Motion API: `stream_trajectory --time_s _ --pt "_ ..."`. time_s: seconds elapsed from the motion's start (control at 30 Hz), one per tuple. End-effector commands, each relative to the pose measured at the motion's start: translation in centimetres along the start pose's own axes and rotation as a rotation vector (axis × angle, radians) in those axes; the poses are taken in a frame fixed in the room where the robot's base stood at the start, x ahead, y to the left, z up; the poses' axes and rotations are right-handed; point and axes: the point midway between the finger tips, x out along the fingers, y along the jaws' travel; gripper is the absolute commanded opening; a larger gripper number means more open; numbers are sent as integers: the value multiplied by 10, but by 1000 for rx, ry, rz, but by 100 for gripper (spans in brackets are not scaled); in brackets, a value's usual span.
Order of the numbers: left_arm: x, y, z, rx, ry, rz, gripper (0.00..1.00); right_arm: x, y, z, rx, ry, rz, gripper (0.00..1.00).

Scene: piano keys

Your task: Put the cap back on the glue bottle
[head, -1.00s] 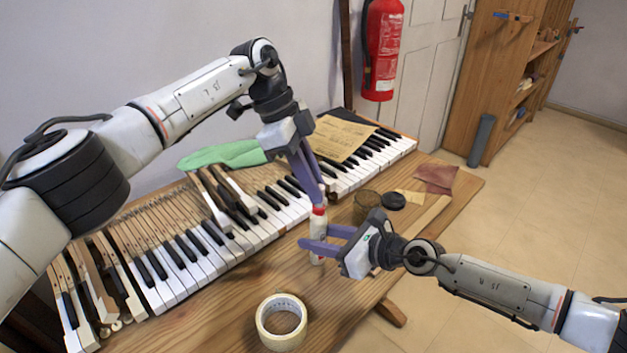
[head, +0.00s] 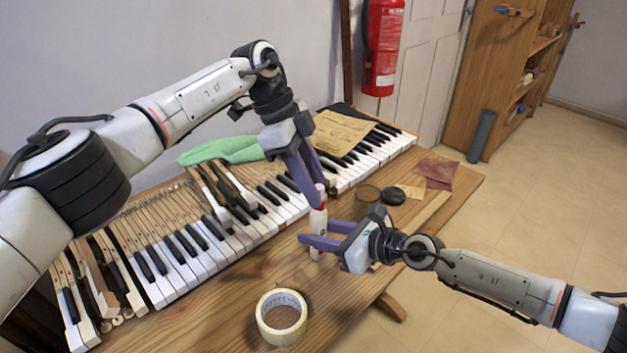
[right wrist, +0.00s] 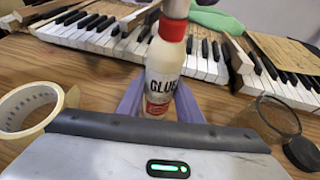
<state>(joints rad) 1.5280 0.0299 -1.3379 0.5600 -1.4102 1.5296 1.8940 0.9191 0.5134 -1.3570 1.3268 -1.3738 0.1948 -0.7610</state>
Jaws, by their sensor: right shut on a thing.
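The glue bottle (right wrist: 162,75) is white with a red collar and a "GLUE" label. It stands upright between the fingers of my right gripper (head: 319,238), which is shut on it above the bench. In the head view the bottle (head: 318,220) is partly covered by the fingers. A pale tip or cap (right wrist: 176,8) sits above the red collar, cut off by the top of the right wrist view. My left gripper (head: 319,194) points down at the bottle's top, its fingertips close around or beside the pale piece. I cannot tell whether it grips it.
A tape roll (head: 282,316) lies on the wooden bench (head: 235,325) in front. A piano keyboard (head: 190,255) with loose keys runs behind. A glass jar (head: 367,200) and a black round lid (head: 393,196) are right of the bottle. A green cloth (head: 225,151) lies on the keys.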

Motion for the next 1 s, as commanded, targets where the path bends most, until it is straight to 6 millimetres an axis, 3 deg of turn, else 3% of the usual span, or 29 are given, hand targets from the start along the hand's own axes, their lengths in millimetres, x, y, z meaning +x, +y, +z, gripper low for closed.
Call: stream_trajectory --time_s 0.3,0.63,0.9,1.0 --pt "-3 0 -1 0 0 -1 34 0 0 0 -1 -1 -1 0" --pt "-38 0 -17 1 1 -2 34 0 0 0 -1 -1 -1 0" --pt "-42 0 -18 0 1 -1 34 0 0 0 0 -1 -1 0" --pt "-42 0 -18 0 1 -1 49 0 0 0 0 -1 -1 0"
